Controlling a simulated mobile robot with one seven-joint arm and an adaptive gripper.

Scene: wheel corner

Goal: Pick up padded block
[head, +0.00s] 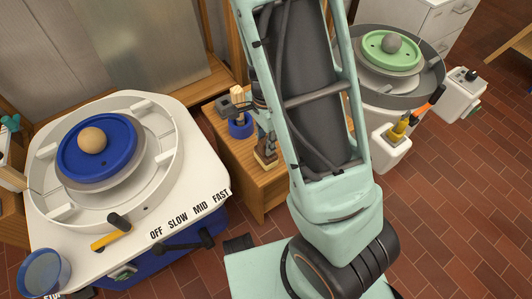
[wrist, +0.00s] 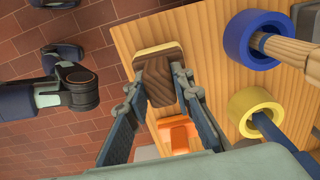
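The padded block (wrist: 158,78) has a dark brown wood-grained body and a pale cream layer along its far end. It is at the middle top of the wrist view, near the edge of the wooden bench. My gripper (wrist: 160,82) has one finger on each side of it, and both fingertips look pressed against its sides. In the head view my gripper (head: 267,138) points down onto the block (head: 264,158) over the bench. The fingers cover part of its sides. I cannot tell whether it rests on the bench or is slightly raised.
On the wooden bench (head: 240,157) are a blue ring (wrist: 240,38), a yellow ring (wrist: 246,104) and an orange object (wrist: 176,135). Pottery wheels stand left, with a blue disc (head: 70,152), and right, with a green disc (head: 376,58). Brick floor shows beyond the bench.

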